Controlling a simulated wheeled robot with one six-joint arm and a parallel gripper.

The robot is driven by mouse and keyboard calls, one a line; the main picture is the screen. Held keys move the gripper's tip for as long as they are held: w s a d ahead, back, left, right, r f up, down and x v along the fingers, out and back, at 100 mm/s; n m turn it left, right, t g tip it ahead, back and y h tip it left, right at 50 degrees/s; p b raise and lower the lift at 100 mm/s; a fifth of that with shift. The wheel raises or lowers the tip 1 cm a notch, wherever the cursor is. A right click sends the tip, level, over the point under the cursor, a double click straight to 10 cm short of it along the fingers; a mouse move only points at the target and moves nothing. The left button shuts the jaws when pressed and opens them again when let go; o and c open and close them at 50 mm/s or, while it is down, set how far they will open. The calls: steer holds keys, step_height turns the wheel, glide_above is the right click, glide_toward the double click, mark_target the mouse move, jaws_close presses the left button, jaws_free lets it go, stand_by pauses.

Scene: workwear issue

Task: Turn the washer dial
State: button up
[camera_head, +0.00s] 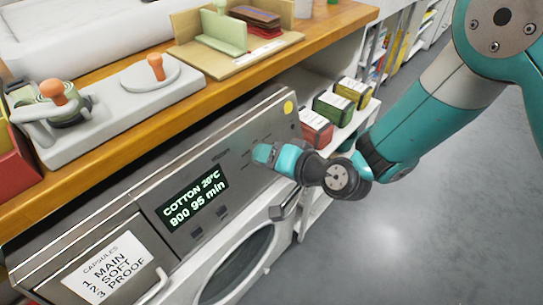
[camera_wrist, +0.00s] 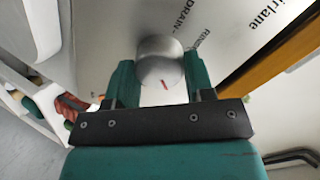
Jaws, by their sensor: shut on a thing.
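The washer (camera_head: 150,194) stands under the wooden counter, with a grey front panel. Its display (camera_head: 193,198) reads "COTTON 20°C 800 95 min". The washer dial (camera_wrist: 160,62) is a round silver knob with a small red mark, seen in the wrist view. My gripper (camera_wrist: 160,78) is shut on the dial, with one green finger on each side of it. In the head view my gripper (camera_head: 277,155) is at the right part of the panel and hides the dial. Printed words, including "DRAIN", show on the panel beyond the dial in the wrist view.
The wooden counter (camera_head: 130,118) overhangs the panel. A round door (camera_head: 240,268) is below the display. A label (camera_head: 110,268) lists capsules at lower left. Several small boxes (camera_head: 333,107) stand on a shelf right of the washer. The grey floor at right is clear.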

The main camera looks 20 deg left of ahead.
stand_by(0.5)
steer(key=o, duration=0.9)
